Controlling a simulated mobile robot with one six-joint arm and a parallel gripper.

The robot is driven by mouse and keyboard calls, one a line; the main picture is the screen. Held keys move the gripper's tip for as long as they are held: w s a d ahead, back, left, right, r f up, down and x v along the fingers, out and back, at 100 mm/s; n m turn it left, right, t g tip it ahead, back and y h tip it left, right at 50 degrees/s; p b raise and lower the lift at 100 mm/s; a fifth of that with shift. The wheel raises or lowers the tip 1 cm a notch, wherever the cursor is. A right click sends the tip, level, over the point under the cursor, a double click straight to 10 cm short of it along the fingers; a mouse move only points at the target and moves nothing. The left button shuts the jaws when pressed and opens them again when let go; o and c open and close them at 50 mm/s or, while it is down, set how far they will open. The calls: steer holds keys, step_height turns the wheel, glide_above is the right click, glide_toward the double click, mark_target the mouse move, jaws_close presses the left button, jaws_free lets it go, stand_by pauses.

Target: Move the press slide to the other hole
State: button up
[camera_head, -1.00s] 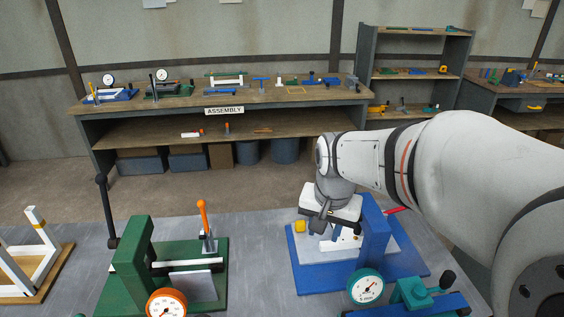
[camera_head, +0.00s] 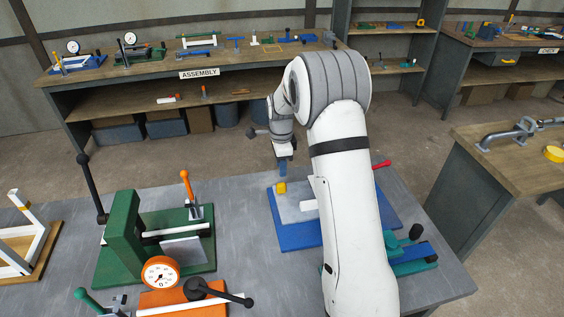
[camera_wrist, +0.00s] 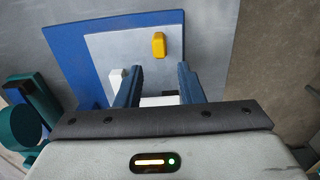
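The blue-based press (camera_head: 300,238) stands on the grey table, with a pale plate (camera_head: 289,206), a yellow block (camera_head: 280,187) and a white bar end (camera_head: 308,205). My arm hides its right middle part. In the wrist view its blue base (camera_wrist: 75,60), pale plate (camera_wrist: 120,48) and yellow block (camera_wrist: 159,46) show again. My gripper (camera_head: 283,170) hangs above the far edge of this press, fingers down. In the wrist view my gripper (camera_wrist: 160,70) is open, with a white piece (camera_wrist: 160,101) visible between the fingers. I cannot tell which white part is the slide.
A teal-and-blue fixture (camera_head: 410,258) is at front right. A red-knobbed rod (camera_head: 381,165) sticks out behind my arm. The assembly bench (camera_head: 215,88) stands behind.

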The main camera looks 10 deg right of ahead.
mark_target(281, 184)
step_height(281, 184, down, 8)
steer(key=b, duration=0.4)
steer(key=shift+f+b, duration=0.2)
steer(key=shift+b, duration=0.15)
steer(key=shift+r+p, duration=0.3)
steer(key=shift+c, duration=0.7)
steer(key=shift+d, duration=0.1)
jaws_close()
